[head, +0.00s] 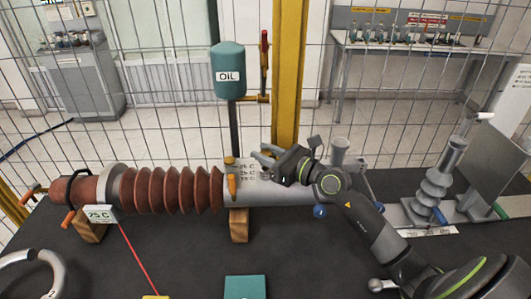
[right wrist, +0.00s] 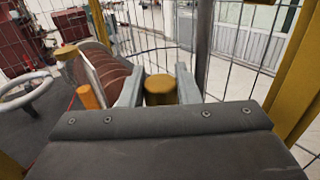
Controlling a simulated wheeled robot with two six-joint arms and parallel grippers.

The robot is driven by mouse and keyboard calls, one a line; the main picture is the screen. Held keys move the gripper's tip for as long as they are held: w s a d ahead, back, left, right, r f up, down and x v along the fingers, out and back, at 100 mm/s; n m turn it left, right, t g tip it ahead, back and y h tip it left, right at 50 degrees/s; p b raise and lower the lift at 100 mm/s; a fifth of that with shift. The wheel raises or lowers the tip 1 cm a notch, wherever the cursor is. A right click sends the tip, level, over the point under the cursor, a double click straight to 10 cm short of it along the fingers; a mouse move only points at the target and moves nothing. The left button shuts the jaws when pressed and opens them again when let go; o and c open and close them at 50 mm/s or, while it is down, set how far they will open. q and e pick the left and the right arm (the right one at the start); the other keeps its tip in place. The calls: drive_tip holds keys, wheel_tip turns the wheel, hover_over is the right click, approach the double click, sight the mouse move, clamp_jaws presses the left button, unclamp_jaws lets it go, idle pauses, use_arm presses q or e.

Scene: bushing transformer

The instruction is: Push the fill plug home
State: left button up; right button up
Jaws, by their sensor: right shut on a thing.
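The bushing lies across the dark table, with brown ribs (head: 172,190) on the left and a grey cylindrical body (head: 285,191) on the right. My right gripper (head: 264,157) is over the grey body, just right of the ribs. In the right wrist view, its two grey fingers (right wrist: 160,84) are shut on a brass-coloured round plug (right wrist: 160,91), apparently the fill plug. Whether it is seated is hidden; the palm covers its lower part. In the head view I cannot make out the plug between the fingers. My left gripper is not in view.
An orange handle (head: 232,184) stands close left of my right gripper. A teal OIL tank (head: 228,71) on a dark pole and a yellow post (head: 288,80) rise behind. Wooden blocks (head: 239,226) support the bushing. A smaller grey insulator (head: 437,185) stands right.

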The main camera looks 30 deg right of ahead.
use_arm(q)
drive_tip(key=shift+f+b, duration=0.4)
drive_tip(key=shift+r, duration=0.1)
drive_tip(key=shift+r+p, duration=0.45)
drive_tip(key=shift+p, duration=0.15)
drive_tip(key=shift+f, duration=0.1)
idle(2.4)
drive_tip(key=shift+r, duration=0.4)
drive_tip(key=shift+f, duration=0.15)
idle(2.4)
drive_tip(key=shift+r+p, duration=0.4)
drive_tip(key=shift+p, duration=0.1)
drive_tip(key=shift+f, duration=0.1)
